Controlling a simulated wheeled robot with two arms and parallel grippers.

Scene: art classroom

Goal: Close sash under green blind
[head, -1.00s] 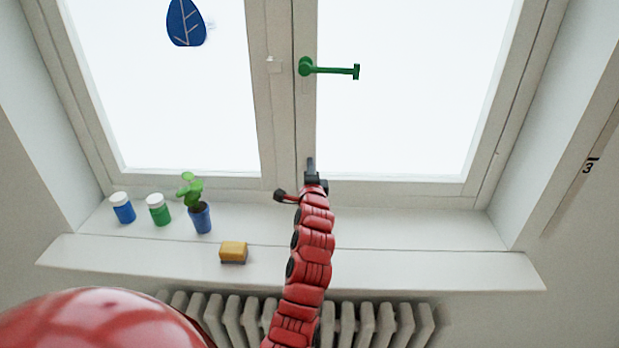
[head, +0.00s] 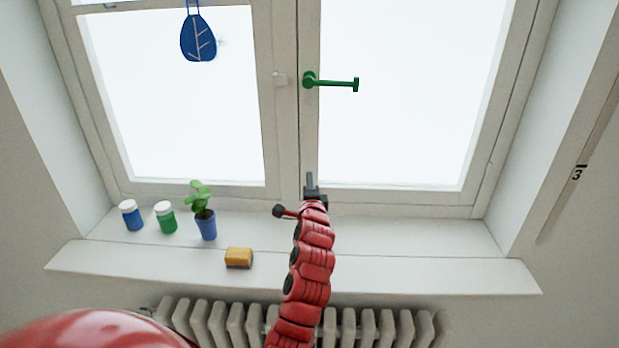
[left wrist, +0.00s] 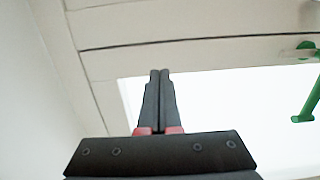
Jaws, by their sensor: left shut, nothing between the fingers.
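The right window sash (head: 325,187) has a white frame around bright glass. Its green handle (head: 335,83) sticks out level to the right from the sash's left upright. In the left wrist view the handle (left wrist: 305,105) is at the right edge. The sash looks flush or nearly so; I cannot tell whether a gap remains. No green blind is in view. My left gripper (head: 311,180) is shut and empty, low in front of the sash's bottom left corner and below the handle. Its closed fingers (left wrist: 159,75) show in the left wrist view; contact with the frame cannot be told.
A left sash (head: 225,190) stands beside it, with a blue leaf ornament (head: 198,38) hanging there. On the sill (head: 420,265) stand a blue jar (head: 132,217), a green jar (head: 166,219), a potted plant (head: 206,224) and a yellow sponge (head: 239,258). The sill's right part is clear.

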